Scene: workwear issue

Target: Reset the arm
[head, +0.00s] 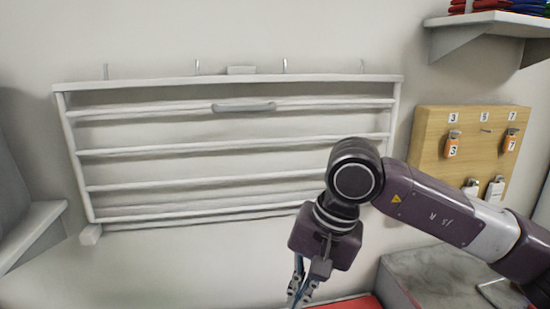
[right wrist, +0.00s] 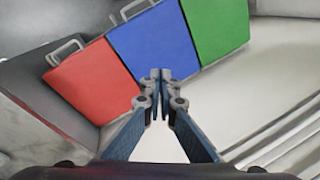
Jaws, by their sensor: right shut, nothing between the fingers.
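My right arm comes in from the right in the head view, and its gripper (head: 300,290) points down in front of the wall, near the bottom edge. In the right wrist view the blue-grey fingers of this gripper (right wrist: 160,76) meet at their tips, shut with nothing between them. The tips overlap the blue panel in that picture; I cannot tell how far apart they are. My left gripper is in neither view.
A white wall rack (head: 230,82) with rails and hooks hangs behind my arm. A wooden board (head: 428,150) with numbered tags is right, below a shelf (head: 490,22) holding folded clothes. Red (right wrist: 95,82), blue (right wrist: 155,42) and green (right wrist: 215,25) panels lie below. A grey counter (head: 425,275) stands lower right.

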